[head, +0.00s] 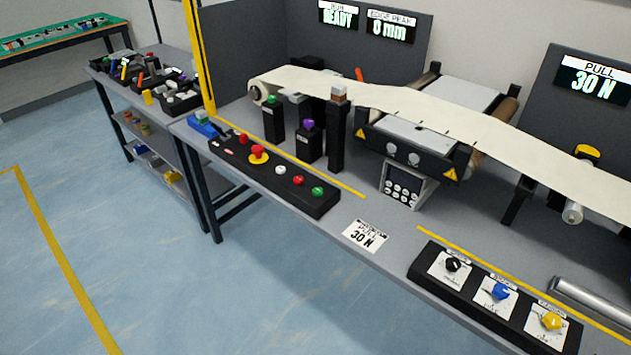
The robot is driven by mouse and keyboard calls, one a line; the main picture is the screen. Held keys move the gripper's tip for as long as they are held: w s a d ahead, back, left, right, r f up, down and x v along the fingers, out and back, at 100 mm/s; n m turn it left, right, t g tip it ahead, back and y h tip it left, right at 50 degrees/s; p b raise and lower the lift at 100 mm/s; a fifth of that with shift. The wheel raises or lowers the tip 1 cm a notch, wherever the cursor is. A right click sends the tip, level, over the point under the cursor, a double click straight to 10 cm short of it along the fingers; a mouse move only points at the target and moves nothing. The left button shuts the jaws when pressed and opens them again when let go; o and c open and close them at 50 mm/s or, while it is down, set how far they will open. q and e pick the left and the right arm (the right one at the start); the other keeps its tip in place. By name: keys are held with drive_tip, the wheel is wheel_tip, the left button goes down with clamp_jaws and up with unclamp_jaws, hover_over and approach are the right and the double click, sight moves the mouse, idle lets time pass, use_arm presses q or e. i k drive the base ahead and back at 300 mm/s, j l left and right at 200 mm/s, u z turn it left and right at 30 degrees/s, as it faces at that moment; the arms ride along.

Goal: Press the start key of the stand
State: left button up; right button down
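The stand's long black key box (275,180) lies along the front edge of the bench. At its right end is a green key (318,192), with a red key (298,181) and a white key (280,170) to its left. Further left are a red mushroom button (258,152) on a yellow ring and another red key (243,138). No label naming the start key is readable. Neither of my grippers is in view.
A pale belt (400,100) runs over rollers behind the keys. Black posts with a green cap (272,100) and a purple cap (308,126) stand behind the box. A knob box (490,295) sits front right.

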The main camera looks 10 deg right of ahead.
sight(317, 191)
drive_tip(key=i+j+z, duration=0.15)
drive_tip(key=i+j, duration=0.15)
drive_tip(key=i+j+z, duration=0.1)
drive_tip(key=i+j, duration=0.15)
drive_tip(key=j, duration=0.15)
drive_tip(key=i+j+z, duration=0.15)
drive_tip(key=i+j, duration=0.15)
drive_tip(key=i+j+z, duration=0.1)
drive_tip(key=i+j, duration=0.15)
drive_tip(key=j, duration=0.3)
drive_tip(key=i+j+z, duration=0.15)
drive_tip(key=j, duration=0.25)
drive_tip(key=i, duration=0.05)
